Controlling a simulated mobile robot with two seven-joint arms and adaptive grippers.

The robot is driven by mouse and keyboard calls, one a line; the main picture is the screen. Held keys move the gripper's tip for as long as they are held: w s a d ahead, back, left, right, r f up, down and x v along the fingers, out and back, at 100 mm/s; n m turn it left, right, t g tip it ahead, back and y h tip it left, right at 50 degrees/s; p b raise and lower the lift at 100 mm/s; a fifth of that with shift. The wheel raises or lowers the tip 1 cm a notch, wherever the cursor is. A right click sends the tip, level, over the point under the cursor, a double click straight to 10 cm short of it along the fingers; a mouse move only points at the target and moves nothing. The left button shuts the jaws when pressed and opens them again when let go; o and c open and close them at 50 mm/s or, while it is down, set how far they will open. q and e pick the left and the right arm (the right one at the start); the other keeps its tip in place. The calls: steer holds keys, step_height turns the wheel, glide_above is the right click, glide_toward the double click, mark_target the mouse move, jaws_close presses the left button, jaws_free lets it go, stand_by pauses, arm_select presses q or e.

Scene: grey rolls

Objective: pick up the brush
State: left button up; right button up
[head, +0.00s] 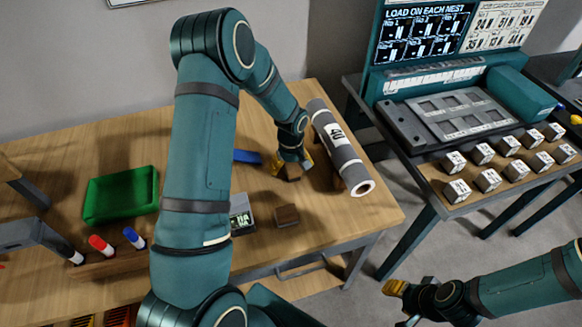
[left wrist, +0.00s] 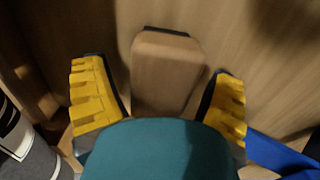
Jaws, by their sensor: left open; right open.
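A small wooden block with a dark strip along one edge, which looks like the brush (head: 293,173), is on the wooden table beside the grey roll. In the left wrist view the brush (left wrist: 165,75) lies between my two yellow fingers, with a gap on both sides. My left gripper (head: 292,163) is open around it and not closed on it; the palm hides its near end. My right gripper (head: 401,303) is open and empty, low at the right, off the table.
A grey roll (head: 335,140) marked 40 rests on wooden supports just right of my left gripper. A blue piece (head: 247,157) lies to the left. A brown block (head: 287,216) and a labelled box (head: 242,214) are nearer. A green tray (head: 121,195) stands further left.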

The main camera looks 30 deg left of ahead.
arm_select(q)
steer(key=c, duration=1.3)
steer(key=shift+r+p, duration=0.25)
steer(key=shift+p, duration=0.1)
step_height(320, 180, up, 10)
steer(key=shift+p, duration=0.65)
